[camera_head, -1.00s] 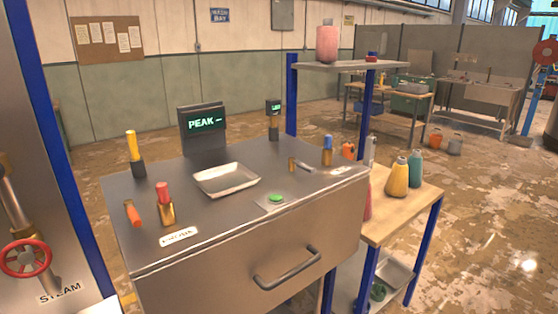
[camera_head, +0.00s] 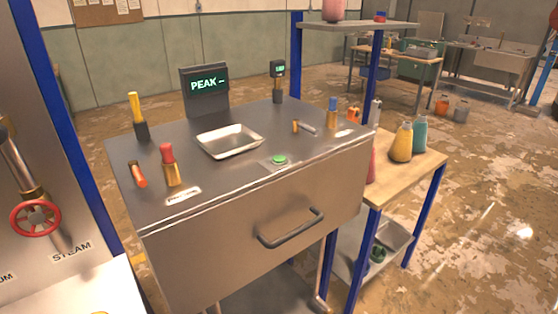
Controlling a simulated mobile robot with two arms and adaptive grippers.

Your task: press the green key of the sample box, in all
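The sample box (camera_head: 250,225) is a grey metal box with a dark handle (camera_head: 291,229) on its front. The green key (camera_head: 279,160) is a small round button on a square plate, near the front edge of the box's top. A screen (camera_head: 206,87) at the back of the top reads "PEAK –" in green letters. A smaller display (camera_head: 278,69) stands to its right on a post. Neither of my grippers is in view, and nothing touches the green key.
On the box's top are a metal tray (camera_head: 230,141), a red-topped brass piece (camera_head: 170,165), an orange-handled tool (camera_head: 137,174), a yellow-topped piece (camera_head: 138,116) and a blue-topped piece (camera_head: 333,113). A wooden shelf with bottles (camera_head: 402,143) stands right. A red valve wheel (camera_head: 35,218) is left.

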